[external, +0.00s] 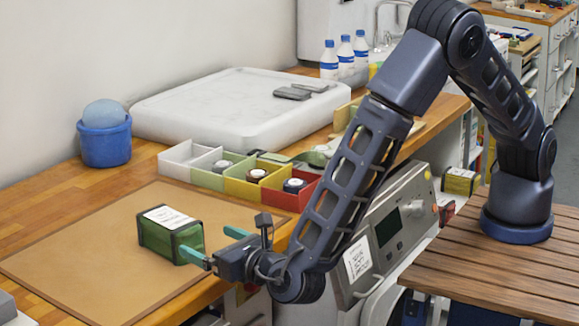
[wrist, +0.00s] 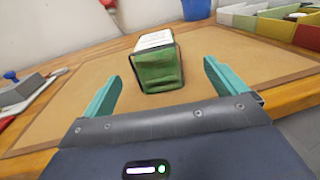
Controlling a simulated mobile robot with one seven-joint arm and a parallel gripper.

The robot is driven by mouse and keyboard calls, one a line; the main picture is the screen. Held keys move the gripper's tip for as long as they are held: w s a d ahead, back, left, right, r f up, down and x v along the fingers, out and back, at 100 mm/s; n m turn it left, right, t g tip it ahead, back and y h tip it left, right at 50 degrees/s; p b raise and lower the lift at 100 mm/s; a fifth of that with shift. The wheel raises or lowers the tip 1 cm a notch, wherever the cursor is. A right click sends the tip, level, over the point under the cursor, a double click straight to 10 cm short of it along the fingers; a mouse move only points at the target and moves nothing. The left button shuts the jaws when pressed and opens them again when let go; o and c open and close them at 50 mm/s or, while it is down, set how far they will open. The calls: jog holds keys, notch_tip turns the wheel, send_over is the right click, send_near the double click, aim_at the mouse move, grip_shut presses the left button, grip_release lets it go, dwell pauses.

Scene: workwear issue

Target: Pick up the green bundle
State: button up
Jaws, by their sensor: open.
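The green bundle (external: 171,236) is a box-shaped green pack with dark edge straps and a white label on top. It rests on the tan mat (external: 85,265) on the wooden bench. In the wrist view the green bundle (wrist: 157,66) stands ahead of my gripper, between the lines of its two teal fingers. My gripper (external: 217,246) is open and low over the mat, to the right of the bundle in the external view. In the wrist view my gripper (wrist: 160,85) holds nothing. The near finger's tip looks close to the bundle; I cannot tell whether it touches.
A row of coloured bins (external: 238,176) holds small round items behind the mat. A blue bucket (external: 105,136) stands at the back left, and a white slab (external: 232,108) lies at the back. A grey machine (external: 392,232) is below the bench's right edge. The mat around the bundle is clear.

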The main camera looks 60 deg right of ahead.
aim_at(196, 236)
jog(key=w, duration=0.4)
jog(key=shift+w+d, duration=0.2)
jog(key=shift+d, duration=0.15)
jog(key=shift+w+f, duration=0.2)
jog(key=shift+w, duration=2.45)
jog(key=c, duration=1.2)
jog(key=shift+c, duration=0.2)
jog(key=shift+r, duration=0.1)
